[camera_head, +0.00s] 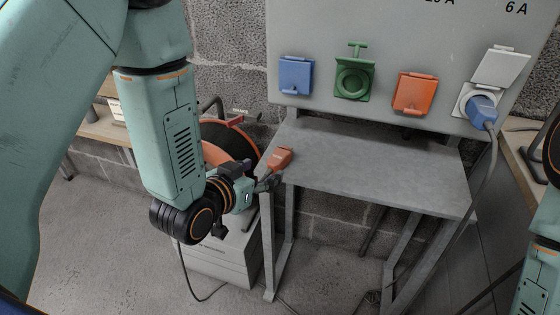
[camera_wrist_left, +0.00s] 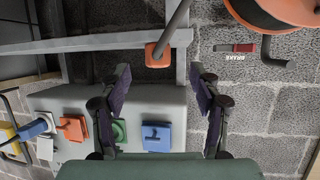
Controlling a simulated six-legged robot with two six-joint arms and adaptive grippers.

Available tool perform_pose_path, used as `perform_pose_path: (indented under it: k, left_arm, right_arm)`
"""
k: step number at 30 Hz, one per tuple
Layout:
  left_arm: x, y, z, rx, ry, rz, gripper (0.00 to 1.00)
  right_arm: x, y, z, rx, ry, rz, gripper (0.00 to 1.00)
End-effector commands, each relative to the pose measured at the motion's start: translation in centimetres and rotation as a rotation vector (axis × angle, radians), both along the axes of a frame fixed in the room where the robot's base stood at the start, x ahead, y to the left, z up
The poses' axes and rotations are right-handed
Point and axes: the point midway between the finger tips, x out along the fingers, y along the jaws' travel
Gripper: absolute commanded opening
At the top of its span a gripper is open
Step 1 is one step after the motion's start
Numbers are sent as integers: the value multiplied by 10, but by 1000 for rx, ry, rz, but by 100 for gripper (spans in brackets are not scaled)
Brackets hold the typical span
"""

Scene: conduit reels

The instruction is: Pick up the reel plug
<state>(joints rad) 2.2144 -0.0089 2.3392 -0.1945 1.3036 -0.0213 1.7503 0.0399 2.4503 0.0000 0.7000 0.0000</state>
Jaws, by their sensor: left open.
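The reel plug (camera_head: 280,158), an orange-red block, is at the left end of the grey metal shelf. In the left wrist view the plug (camera_wrist_left: 158,56) shows as an orange block with a grey stem or cable running up from it. My left gripper (camera_head: 266,184) is just below and left of the plug in the head view. In the left wrist view its two fingers (camera_wrist_left: 160,78) are spread and empty, and the plug appears beyond the tips, roughly centred between them. Contact is not visible. My right gripper is out of view.
The orange and black cable reel (camera_head: 228,143) stands behind my left wrist. Above the shelf (camera_head: 380,170), a grey panel (camera_head: 400,50) carries blue, green and orange sockets; a blue plug (camera_head: 481,110) sits in the right one, its cable hanging down. The shelf top is mostly clear.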

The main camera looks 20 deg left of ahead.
Motion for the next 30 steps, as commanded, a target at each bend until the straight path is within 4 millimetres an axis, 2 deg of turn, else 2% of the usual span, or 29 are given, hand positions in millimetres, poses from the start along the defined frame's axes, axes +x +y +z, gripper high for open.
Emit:
perform_pose_path:
  k: [12, 16, 23, 30]
  left_arm:
    - [50, -15, -13, 0, 0, 2, 63]
    - [58, -18, -16, 0, 1, 3, 63]
    - [59, -19, -15, 0, 2, 4, 63]
    - [59, -19, -15, 0, 2, 4, 44]
  right_arm:
    - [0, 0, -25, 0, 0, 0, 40]
    - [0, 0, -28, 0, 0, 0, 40]
    - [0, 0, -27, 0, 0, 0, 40]
    - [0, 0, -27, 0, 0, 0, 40]
